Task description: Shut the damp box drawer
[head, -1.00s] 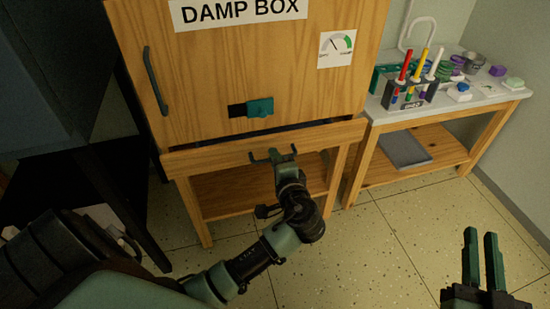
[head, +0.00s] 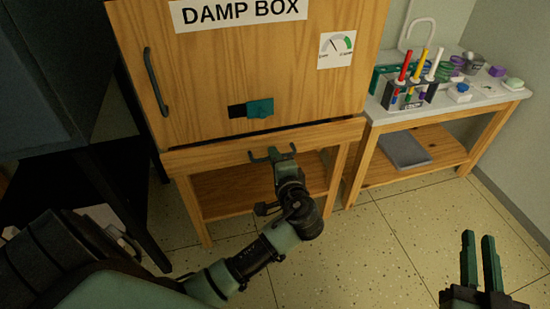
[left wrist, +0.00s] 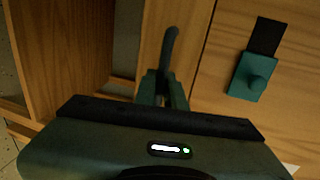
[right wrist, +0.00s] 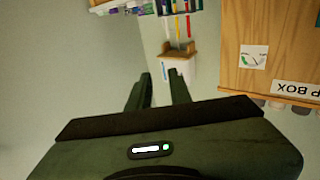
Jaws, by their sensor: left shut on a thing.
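The damp box (head: 200,75) is a wooden cabinet with a "DAMP BOX" label. Its drawer (head: 215,157) is the wide wooden front below the door, and it sits close against the cabinet with only a thin dark line above it. My left gripper (head: 276,153) is shut on the dark drawer handle (left wrist: 170,45), at the middle of the drawer front. The fingers also show around the handle in the left wrist view (left wrist: 162,88). My right gripper (head: 480,240) is open and empty, over the floor at the lower right.
A side table (head: 490,101) stands right of the cabinet, with a rack of colored tools (head: 408,95) and small pots on top. A grey tray (head: 405,150) lies on its lower shelf. A dark cabinet (head: 45,80) stands at the left. The speckled floor in front is clear.

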